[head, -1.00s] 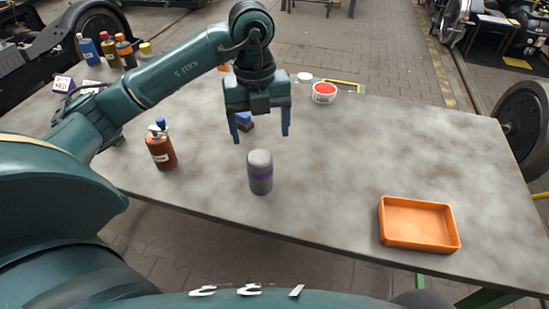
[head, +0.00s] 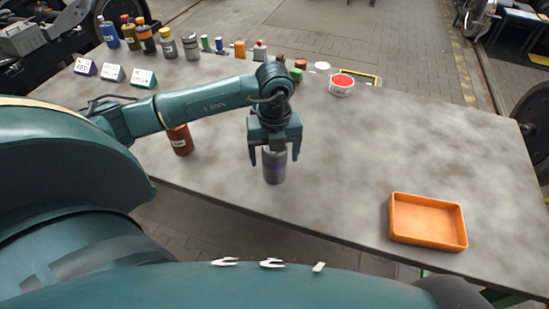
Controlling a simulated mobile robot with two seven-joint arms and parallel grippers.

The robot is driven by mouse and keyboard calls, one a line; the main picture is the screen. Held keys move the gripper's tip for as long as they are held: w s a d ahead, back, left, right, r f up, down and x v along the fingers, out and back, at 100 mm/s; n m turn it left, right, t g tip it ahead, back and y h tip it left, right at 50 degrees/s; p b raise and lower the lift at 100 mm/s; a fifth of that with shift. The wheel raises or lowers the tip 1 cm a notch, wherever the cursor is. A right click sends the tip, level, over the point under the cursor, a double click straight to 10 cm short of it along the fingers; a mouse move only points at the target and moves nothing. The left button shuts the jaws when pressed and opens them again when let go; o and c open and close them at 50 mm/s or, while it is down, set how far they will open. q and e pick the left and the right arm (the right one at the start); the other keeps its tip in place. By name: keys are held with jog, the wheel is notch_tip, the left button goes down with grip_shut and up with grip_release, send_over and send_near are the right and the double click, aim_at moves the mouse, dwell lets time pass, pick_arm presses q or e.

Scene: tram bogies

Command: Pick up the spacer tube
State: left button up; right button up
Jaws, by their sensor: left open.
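The palm hides the cylinder's top. I cannot tell how exactly the fingers line up with it in depth. My right gripper is not in view.
An orange tray (head: 428,242) lies empty at the front right. A brown bottle (head: 181,142) stands left of the gripper, partly behind my forearm. Several bottles, small containers and label blocks (head: 144,79) line the back left. A red-topped tub (head: 342,85) stands at the back. The table's right middle is clear.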

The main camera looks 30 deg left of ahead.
pick_arm(q)
jog(key=shift+f, duration=0.5)
jog(key=c, duration=1.1)
